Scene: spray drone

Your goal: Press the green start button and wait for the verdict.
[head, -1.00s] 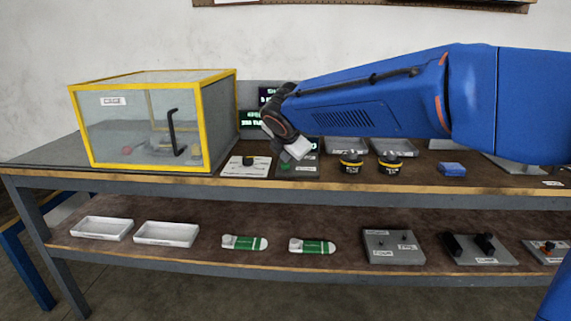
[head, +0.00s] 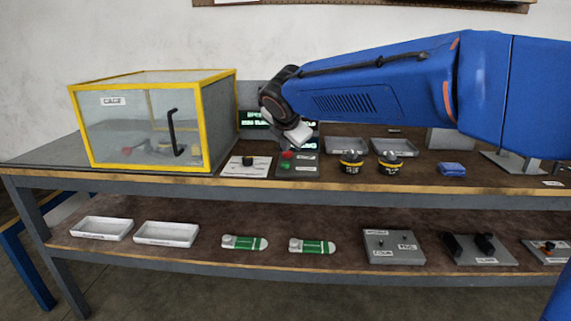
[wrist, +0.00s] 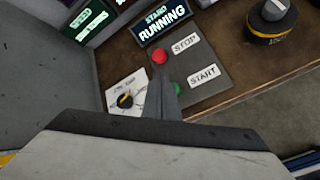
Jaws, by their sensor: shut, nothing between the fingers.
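The green start button (head: 285,167) is on a dark control panel (head: 308,173) at the front of the bench, below a red stop button (head: 287,155). In the wrist view the green button (wrist: 178,88) shows just right of my fingers, partly hidden by them; the red button (wrist: 159,56) is clear. My gripper (head: 301,136) is shut and empty, above and apart from the panel. Its shut fingers (wrist: 161,84) also show in the wrist view. A display (wrist: 163,20) behind the panel reads "STAND RUNNING". A second screen (wrist: 89,21) with green text stands beside it.
A yellow-framed clear cage (head: 140,120) with a shut-looking door stands left of the panel. A white plate with a black knob (head: 247,161) lies between them. Two black-and-yellow round items (head: 351,162) (head: 389,162) stand right of the panel.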

